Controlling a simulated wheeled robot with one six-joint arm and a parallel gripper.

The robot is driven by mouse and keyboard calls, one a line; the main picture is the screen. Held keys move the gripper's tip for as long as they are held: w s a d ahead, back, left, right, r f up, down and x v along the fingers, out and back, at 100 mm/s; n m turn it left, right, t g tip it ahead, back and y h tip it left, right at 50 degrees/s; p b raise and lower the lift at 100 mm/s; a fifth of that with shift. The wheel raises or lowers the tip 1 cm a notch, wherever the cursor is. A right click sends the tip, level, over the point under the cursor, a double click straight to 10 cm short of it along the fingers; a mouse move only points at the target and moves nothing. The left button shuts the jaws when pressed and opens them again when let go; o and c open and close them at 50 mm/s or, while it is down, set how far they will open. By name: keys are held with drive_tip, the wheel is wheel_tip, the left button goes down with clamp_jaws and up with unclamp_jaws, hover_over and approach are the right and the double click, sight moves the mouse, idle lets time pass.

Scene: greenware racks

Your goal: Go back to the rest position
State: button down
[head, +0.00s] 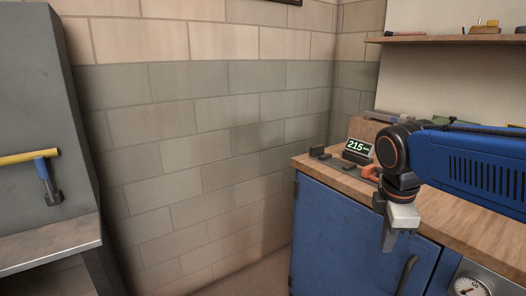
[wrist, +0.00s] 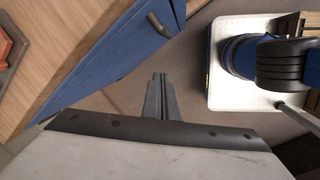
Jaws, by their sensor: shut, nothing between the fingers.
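My gripper (head: 388,242) hangs pointing down in front of the blue cabinet (head: 345,240), just off the front edge of the wooden worktop (head: 328,176). Its fingers are together with nothing between them. In the wrist view my gripper (wrist: 159,76) shows the shut fingers over the grey floor, with the blue cabinet door to their left. Nothing touches the fingertips.
On the worktop stand a small display (head: 358,147) reading 215 and a dark metal fixture (head: 325,153). The cabinet has a dark handle (head: 407,272) and a round gauge (head: 470,288). A grey unit with a yellow bar (head: 28,157) stands left. Floor between is clear.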

drive_tip(key=s+f+m+t+y, duration=0.1)
drive_tip(key=s+f+m, duration=0.6)
drive_tip(key=m, duration=0.8)
drive_tip(key=shift+s+a+f+t+y, duration=0.35)
drive_tip(key=shift+s+t, duration=0.55)
drive_tip(key=shift+s, duration=0.7)
